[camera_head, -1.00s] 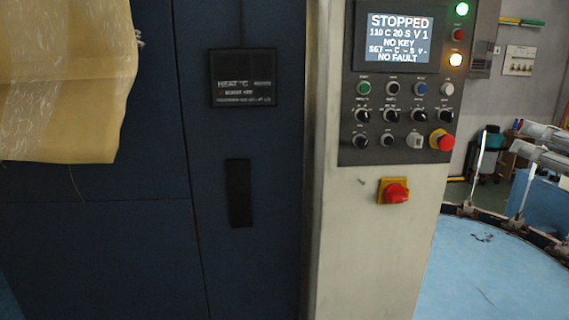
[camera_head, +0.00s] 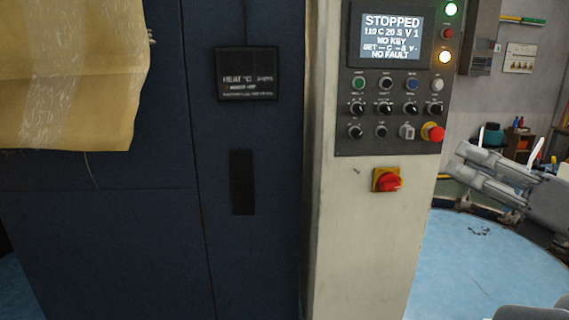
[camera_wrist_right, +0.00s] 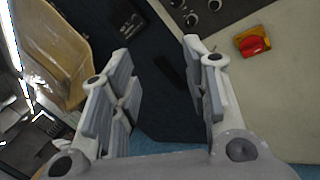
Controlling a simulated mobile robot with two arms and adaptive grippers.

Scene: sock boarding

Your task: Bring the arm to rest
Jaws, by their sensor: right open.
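My right gripper (camera_head: 460,162) reaches in from the right edge in the head view. It is empty, in front of the blue round floor area and to the right of the control cabinet. In the right wrist view the two grey fingers (camera_wrist_right: 157,50) stand wide apart with nothing between them. Behind them show the dark blue panel and the cabinet's red switch. My left gripper is not in view.
The control cabinet (camera_head: 365,235) carries a screen reading STOPPED (camera_head: 392,36), buttons, a red emergency button (camera_head: 433,132) and a red rotary switch on yellow (camera_head: 387,180). A yellowish cloth or sheet (camera_head: 70,80) hangs at upper left before dark blue panels (camera_head: 110,240).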

